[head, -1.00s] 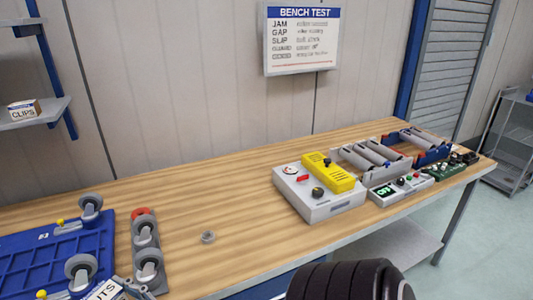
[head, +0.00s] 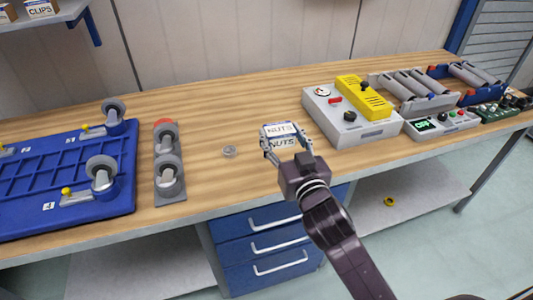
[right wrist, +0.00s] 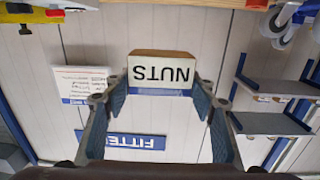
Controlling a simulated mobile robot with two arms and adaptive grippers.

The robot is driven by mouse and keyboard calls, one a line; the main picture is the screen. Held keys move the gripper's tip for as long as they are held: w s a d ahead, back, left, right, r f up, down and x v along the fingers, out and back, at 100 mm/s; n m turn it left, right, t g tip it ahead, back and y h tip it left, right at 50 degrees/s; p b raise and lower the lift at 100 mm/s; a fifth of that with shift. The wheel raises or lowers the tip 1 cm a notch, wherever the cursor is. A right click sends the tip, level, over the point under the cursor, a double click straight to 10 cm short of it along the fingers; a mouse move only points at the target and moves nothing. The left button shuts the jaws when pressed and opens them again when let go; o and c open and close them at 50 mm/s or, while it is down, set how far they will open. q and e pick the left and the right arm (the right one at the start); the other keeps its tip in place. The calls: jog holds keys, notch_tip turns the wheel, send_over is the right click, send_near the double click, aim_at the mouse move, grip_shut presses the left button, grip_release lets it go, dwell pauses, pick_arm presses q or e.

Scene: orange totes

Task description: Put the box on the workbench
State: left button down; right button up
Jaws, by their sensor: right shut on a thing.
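The box, small and white with a NUTS label (head: 281,131), is between the fingers of my right gripper (head: 285,142) over the front middle of the wooden workbench (head: 235,185). It also shows in the right wrist view (right wrist: 160,74), label upside down, with a brown face at the top. My right gripper (right wrist: 160,95) is shut on the box, one finger on each side. I cannot tell whether the box touches the bench top. My left gripper is not in view.
A blue tray with casters (head: 60,190) and a grey caster plate (head: 170,178) lie left. A small metal nut (head: 229,151) lies left of the box. A grey-and-yellow tester (head: 350,112) stands close right. Bare wood surrounds the nut. Blue drawers (head: 275,245) are below.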

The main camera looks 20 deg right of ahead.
notch_tip(320, 180, up, 4)
jog(key=y+b, duration=0.1)
jog(key=b, duration=0.3)
send_over(266, 163)
jog(key=shift+n, duration=0.4)
notch_tip(266, 163, down, 14)
jog(key=shift+w+f+b, duration=0.1)
jog(key=shift+f+b, duration=0.1)
jog(key=shift+b, duration=0.4)
jog(key=shift+f+b, duration=0.3)
jog(key=shift+f, duration=2.35)
jog(key=shift+f, duration=0.15)
jog(key=o, duration=1.4)
jog(key=shift+c, duration=0.2)
